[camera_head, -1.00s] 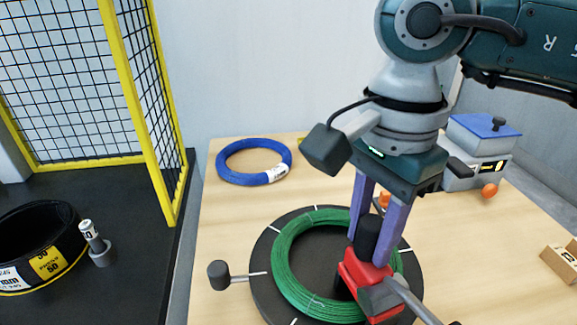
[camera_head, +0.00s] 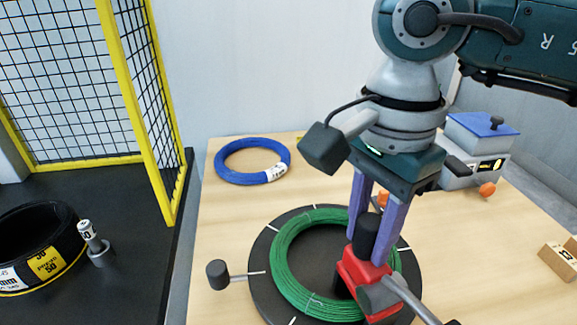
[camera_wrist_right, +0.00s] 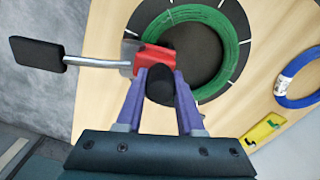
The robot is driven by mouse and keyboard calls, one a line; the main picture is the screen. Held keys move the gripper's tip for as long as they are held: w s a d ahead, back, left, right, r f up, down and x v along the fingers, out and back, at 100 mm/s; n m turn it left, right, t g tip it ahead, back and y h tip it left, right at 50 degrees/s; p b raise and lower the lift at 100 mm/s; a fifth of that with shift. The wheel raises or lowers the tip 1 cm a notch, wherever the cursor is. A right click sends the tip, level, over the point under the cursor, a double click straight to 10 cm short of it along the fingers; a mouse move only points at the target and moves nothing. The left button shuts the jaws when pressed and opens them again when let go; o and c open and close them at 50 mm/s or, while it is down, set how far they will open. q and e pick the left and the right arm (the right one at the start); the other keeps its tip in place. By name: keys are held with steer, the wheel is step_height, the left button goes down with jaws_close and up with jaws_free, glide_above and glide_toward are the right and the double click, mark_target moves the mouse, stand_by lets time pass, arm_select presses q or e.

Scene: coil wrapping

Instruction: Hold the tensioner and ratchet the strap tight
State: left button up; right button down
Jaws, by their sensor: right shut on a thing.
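The red tensioner (camera_head: 364,272) sits at the right side of the green coil (camera_head: 287,268), over the dark round turntable (camera_head: 262,292). It has a black knob on top and a grey lever (camera_head: 404,297) running to the lower right. My right gripper (camera_head: 367,232) points down with its purple fingers shut on the black knob. In the right wrist view the tensioner (camera_wrist_right: 155,57) lies just beyond the fingertips, and its lever (camera_wrist_right: 97,62) ends in a black grip (camera_wrist_right: 37,53). I cannot make out the strap. My left gripper is not in view.
A blue coil (camera_head: 252,161) lies at the table's back left. A grey device with a blue top (camera_head: 480,136) stands at the back right, a cardboard box (camera_head: 560,262) at the right edge. A crank handle (camera_head: 218,274) sticks out left. A yellow mesh fence (camera_head: 150,120) stands left.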

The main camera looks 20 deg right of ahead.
arm_select(q)
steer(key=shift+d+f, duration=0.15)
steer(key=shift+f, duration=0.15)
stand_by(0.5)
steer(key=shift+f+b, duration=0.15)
steer(key=shift+b, duration=0.25)
stand_by(0.4)
